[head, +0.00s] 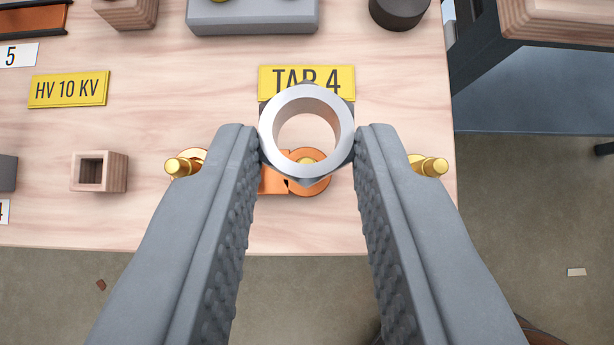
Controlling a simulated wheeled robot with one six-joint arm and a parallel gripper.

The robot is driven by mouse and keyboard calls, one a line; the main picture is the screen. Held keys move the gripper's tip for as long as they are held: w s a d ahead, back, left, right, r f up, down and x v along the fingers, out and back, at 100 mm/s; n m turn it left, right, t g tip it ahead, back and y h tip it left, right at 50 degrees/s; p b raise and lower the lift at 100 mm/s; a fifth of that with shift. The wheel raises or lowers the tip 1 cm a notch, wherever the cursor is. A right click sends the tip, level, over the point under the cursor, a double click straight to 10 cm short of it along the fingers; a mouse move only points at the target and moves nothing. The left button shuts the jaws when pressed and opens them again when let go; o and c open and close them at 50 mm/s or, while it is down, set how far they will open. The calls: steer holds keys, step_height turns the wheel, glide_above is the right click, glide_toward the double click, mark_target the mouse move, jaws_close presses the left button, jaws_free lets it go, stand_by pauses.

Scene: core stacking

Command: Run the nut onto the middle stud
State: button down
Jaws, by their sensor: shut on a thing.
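My gripper (307,145) is shut on a silver nut (307,93), with one textured finger on each side of it. The nut is held up close to the camera, its hole facing me. The brass middle stud (306,160) shows through the lower part of the hole, so the nut appears above it; the height between them cannot be told. An orange copper lug (273,181) lies around the middle stud, partly hidden by the nut. A brass stud (181,167) stands to the left and another (431,167) to the right, beyond the fingers.
A yellow "TAP 4" plate (276,74) lies behind the nut, partly covered. A square wooden block (99,171) and an "HV 10 KV" plate (69,90) are at left. A grey block (252,20) and dark cylinder (398,12) stand at the back. The table (400,225) ends at right and front.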

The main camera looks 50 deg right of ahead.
stand_by(0.3)
steer(key=shift+f, duration=2.9)
steer(key=shift+f, duration=2.1)
steer(key=c, duration=1.1)
jaws_free()
steer(key=shift+o, duration=0.2)
steer(key=v, duration=1.7)
steer(key=shift+a, duration=0.2)
steer(key=shift+d, duration=0.1)
steer(key=shift+c, duration=0.5)
